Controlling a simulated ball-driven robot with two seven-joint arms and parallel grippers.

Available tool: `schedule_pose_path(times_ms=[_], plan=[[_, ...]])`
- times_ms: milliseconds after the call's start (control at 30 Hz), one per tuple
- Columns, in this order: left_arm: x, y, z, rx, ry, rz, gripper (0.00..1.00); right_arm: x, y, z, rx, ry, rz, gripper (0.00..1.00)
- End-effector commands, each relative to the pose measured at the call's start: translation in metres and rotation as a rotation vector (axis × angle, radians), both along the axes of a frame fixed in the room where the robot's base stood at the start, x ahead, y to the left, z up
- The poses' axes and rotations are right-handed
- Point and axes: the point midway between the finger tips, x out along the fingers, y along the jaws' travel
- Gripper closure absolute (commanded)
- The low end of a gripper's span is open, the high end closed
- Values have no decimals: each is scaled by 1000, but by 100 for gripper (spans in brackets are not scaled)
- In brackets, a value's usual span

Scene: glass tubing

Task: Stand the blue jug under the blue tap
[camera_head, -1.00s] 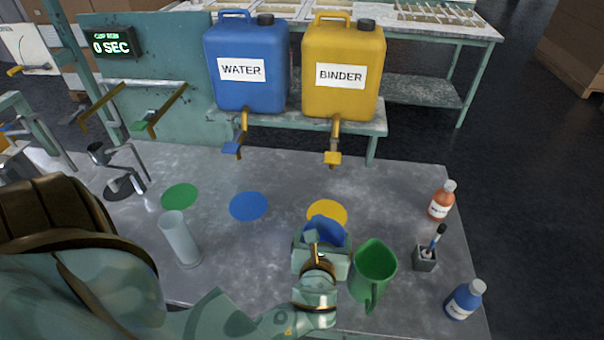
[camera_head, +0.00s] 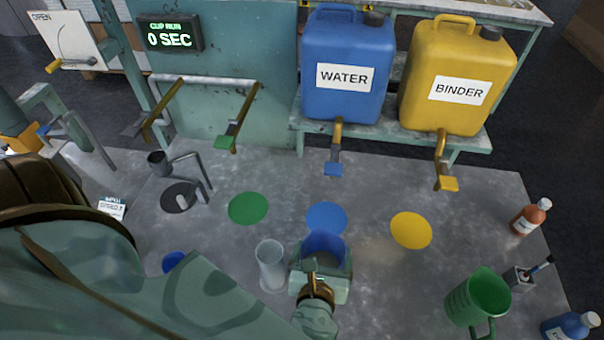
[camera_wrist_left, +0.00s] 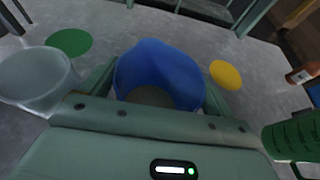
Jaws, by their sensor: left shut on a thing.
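The blue jug (camera_head: 323,246) is between the fingers of my left gripper (camera_head: 321,268), which is shut on it. The jug is upright at the near edge of the blue disc (camera_head: 326,215) and overlaps it in the picture; I cannot tell whether it touches the table. The blue tap (camera_head: 334,168) hangs below the blue WATER container (camera_head: 347,50), behind the disc. In the left wrist view the jug (camera_wrist_left: 160,72) shows its open mouth between the two fingers and hides the blue disc. My right gripper is not in view.
A clear glass cylinder (camera_head: 270,266) stands close left of my left gripper. A green jug (camera_head: 478,297) stands to the right. Green (camera_head: 248,208) and yellow (camera_head: 411,230) discs flank the blue one. Bottles stand at the right edge. The table between the yellow disc and gripper is clear.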

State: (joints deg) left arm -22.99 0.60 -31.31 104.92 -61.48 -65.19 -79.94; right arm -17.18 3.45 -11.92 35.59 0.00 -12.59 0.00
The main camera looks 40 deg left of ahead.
Motion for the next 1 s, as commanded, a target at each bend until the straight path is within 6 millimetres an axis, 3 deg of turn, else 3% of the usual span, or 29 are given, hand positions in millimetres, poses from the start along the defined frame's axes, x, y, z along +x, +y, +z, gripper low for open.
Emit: schedule_pose_path(times_ms=[133, 267, 500, 600, 833, 1000], plan=[[21, 11, 3, 2, -6, 17, 56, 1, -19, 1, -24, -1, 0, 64], [58, 29, 4, 2, -8, 19, 56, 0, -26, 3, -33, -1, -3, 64], [126, 62, 2, 2, -6, 17, 56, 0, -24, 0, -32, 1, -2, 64], [146, 72, 1, 3, -3, 18, 56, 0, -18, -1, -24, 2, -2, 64], [162, 80, -3, 1, 0, 17, 56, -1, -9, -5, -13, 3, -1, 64], [162, 80, -30, 2, 2, 16, 56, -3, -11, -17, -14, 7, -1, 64]])
